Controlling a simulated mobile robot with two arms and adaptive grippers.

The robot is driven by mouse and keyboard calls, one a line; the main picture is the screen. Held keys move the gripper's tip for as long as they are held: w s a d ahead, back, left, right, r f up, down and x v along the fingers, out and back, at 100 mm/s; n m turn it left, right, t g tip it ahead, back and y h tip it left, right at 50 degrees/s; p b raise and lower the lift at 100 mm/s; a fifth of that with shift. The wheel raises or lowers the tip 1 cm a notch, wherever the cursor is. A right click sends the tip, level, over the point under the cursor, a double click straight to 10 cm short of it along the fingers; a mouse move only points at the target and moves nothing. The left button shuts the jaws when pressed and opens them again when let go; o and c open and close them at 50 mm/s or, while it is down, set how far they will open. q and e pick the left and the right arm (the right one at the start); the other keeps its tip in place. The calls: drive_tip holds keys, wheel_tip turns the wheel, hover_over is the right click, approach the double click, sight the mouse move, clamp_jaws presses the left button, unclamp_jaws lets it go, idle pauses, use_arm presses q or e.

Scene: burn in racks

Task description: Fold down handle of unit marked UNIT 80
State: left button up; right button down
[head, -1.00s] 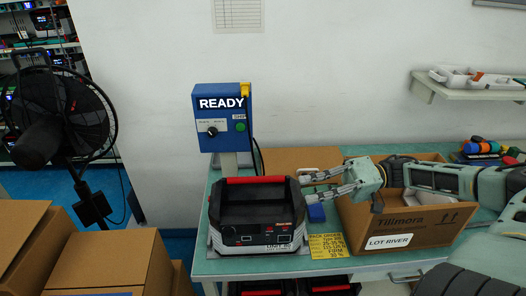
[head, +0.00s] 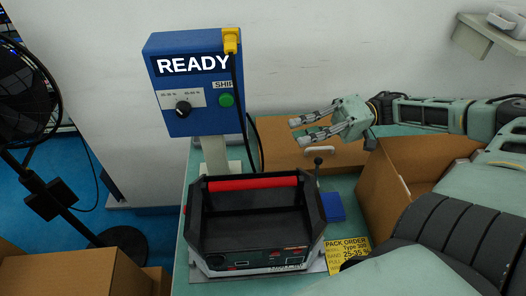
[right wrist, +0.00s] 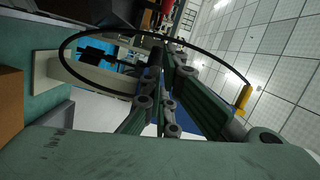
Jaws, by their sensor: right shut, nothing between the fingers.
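The unit (head: 255,255) is a black and grey case with a red-gripped handle (head: 254,183), standing below the blue READY box. The red bar runs across the back of the case, between black sides; I cannot tell its exact angle. Small print on the front is too small to read as UNIT 80. My right gripper (head: 298,132) is shut and empty, behind and right of the unit, apart from the handle and over the brown box. The right wrist view shows its dark finger links close up, not the handle. My left gripper is out of view.
The blue READY box (head: 192,97) on its post, with a hanging black cable, stands behind the unit. A black-knobbed lever (head: 318,162) and a blue block (head: 332,206) are at its right. An open carton (head: 385,195) and a yellow card (head: 342,254) lie further right.

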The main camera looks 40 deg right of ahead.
use_arm(q)
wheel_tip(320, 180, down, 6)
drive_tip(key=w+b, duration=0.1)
drive_tip(key=b, duration=0.5)
use_arm(e)
drive_tip(key=a+p, duration=0.1)
drive_tip(key=a, duration=0.2)
drive_tip(key=a+p, duration=0.1)
drive_tip(key=a, duration=0.3)
drive_tip(key=a+p, duration=0.2)
drive_tip(key=a, duration=0.2)
drive_tip(key=shift+w+a+f, duration=0.1)
drive_tip(key=shift+w+f, duration=0.05)
drive_tip(key=shift+f, duration=0.2)
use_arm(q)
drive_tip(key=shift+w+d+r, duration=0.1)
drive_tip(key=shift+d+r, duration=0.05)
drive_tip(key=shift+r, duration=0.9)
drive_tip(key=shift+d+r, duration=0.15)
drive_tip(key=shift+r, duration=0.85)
use_arm(e)
drive_tip(key=shift+s+a+f, duration=0.25)
drive_tip(key=shift+s, duration=0.1)
